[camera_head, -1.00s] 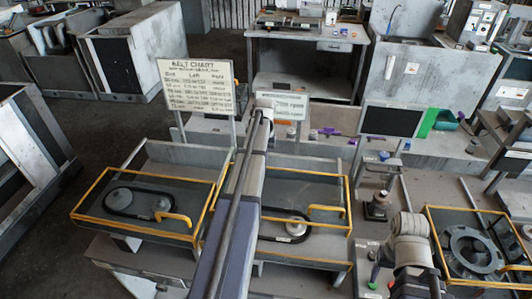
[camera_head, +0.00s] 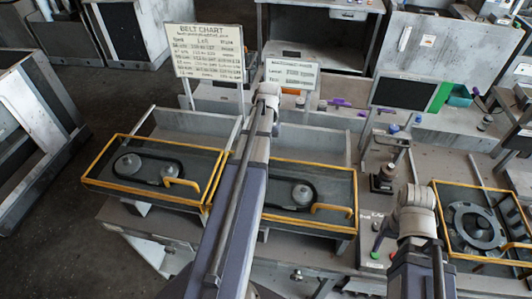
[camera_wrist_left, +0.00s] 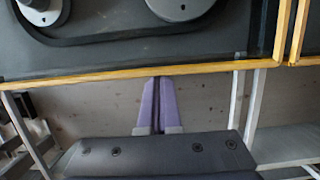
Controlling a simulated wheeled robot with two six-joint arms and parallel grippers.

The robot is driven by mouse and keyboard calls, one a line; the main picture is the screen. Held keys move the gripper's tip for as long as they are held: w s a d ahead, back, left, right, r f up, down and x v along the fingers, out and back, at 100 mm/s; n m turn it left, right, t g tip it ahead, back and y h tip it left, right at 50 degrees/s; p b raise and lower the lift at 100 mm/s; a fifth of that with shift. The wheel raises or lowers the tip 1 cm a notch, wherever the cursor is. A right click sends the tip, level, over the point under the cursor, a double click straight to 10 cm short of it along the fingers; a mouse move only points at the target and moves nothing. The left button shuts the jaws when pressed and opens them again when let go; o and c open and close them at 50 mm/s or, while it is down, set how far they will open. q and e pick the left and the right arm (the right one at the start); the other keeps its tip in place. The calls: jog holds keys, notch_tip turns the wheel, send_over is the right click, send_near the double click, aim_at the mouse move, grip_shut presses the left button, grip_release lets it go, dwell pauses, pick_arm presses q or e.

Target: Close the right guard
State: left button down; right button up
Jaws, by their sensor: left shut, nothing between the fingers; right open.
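The right guard (camera_head: 336,231) is a yellow-edged frame with a yellow handle, around a belt and pulley. It appears to lie flat, level with the similar left guard (camera_head: 125,186) beside it. My left arm crosses in front of the right guard's left part and hides it, and my left gripper is hidden in the head view. In the left wrist view, my left gripper (camera_wrist_left: 157,82) shows purple fingers shut and empty, close to a yellow guard edge (camera_wrist_left: 100,77); contact is unclear. My right arm stands at the lower right; I cannot make out its fingers.
A third yellow-edged guard (camera_head: 435,205) with a dark ring inside is at far right. A belt chart sign (camera_head: 208,52), a smaller sign and a dark screen (camera_head: 402,93) stand behind. A button panel (camera_head: 375,255) sits between the right guard and my right arm.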

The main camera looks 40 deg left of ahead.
jog(key=shift+r, duration=0.1)
notch_tip(320, 180, up, 10)
jog(key=a+p, duration=0.1)
jog(key=p, duration=0.8)
jog(key=shift+s+a+f+p, duration=0.15)
jog(key=shift+s+f+p, duration=0.1)
jog(key=shift+p, duration=0.1)
